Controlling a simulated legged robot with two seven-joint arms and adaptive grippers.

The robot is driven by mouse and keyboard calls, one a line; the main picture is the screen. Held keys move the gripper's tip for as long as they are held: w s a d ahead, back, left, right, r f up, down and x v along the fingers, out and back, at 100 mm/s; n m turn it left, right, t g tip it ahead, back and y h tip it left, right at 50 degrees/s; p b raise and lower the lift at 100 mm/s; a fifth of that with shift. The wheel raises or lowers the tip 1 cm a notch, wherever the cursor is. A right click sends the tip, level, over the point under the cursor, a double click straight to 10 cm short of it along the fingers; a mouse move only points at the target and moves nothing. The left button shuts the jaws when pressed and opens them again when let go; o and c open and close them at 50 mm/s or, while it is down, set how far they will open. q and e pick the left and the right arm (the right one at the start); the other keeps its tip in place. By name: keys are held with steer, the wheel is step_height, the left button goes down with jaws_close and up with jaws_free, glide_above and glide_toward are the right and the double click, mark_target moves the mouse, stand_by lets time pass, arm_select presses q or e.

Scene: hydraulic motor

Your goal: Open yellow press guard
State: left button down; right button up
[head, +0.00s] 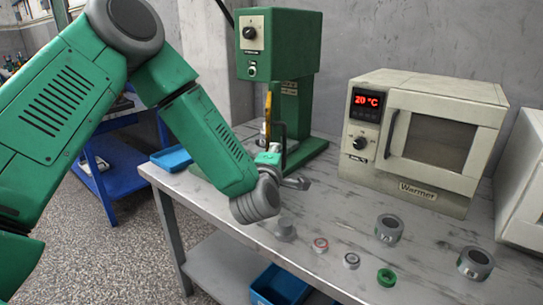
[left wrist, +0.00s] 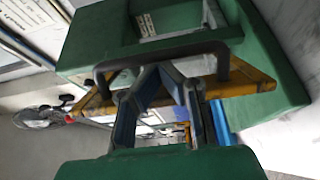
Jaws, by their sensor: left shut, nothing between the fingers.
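The green press (head: 290,75) stands at the back of the bench. Its yellow guard (head: 267,115) is at its front, and it shows as a yellow frame in the left wrist view (left wrist: 256,84). A dark bar handle (left wrist: 165,50) crosses the guard there. My left gripper (head: 272,150) is in front of the guard, close to the handle. In the left wrist view its fingers (left wrist: 160,76) are shut with nothing between them and overlap the handle's line. I cannot tell whether they touch it. My arm partly hides the press base. My right gripper is out of view.
A cream warmer (head: 425,140) reading 20 °C stands right of the press. Several rings and cylinders, one a green ring (head: 386,277), lie on the bench (head: 335,215) front. A blue tray (head: 172,158) lies at the bench's left edge, and a blue bin (head: 280,285) is below.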

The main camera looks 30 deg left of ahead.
arm_select(q)
steer(key=w+d+n+g+y+b, duration=0.1)
steer(key=w+d+y, duration=0.1)
steer(key=w+d, duration=0.2)
steer(key=shift+w+d+n+g+y+b, duration=0.15)
steer(key=shift+d+n+g+y+b, duration=0.15)
steer(key=shift+n, duration=0.1)
steer(key=shift+a, duration=0.15)
steer(key=shift+f, duration=0.15)
